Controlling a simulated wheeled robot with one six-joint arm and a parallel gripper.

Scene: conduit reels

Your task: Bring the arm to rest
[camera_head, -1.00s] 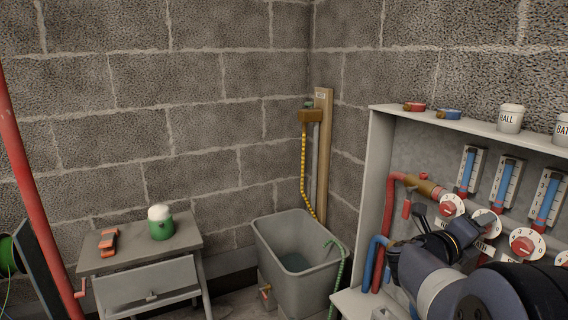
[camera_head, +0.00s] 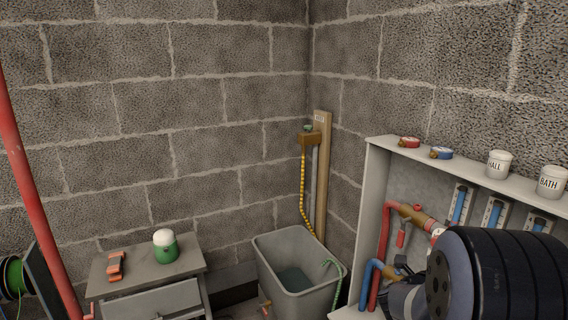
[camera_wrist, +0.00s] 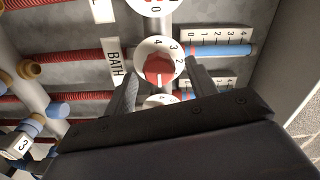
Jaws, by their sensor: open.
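My gripper (camera_wrist: 160,72) shows in the wrist view with its two fingers apart and nothing held between them. A white dial with a red knob (camera_wrist: 158,68) appears between and beyond the fingertips, beside a "BATH" label (camera_wrist: 115,64). I cannot tell whether the fingers touch it. In the head view my dark arm covers the lower right, in front of the manifold cabinet (camera_head: 376,200), and hides most of its dials. My gripper cannot be made out clearly there.
Red and blue pipes (camera_head: 367,285) stand at the cabinet's left. White "HALL" (camera_head: 499,165) and "BATH" (camera_head: 551,182) pots stand on its top. A grey tub (camera_head: 275,243), a small table (camera_head: 140,268) and a red pole (camera_head: 35,200) stand farther left.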

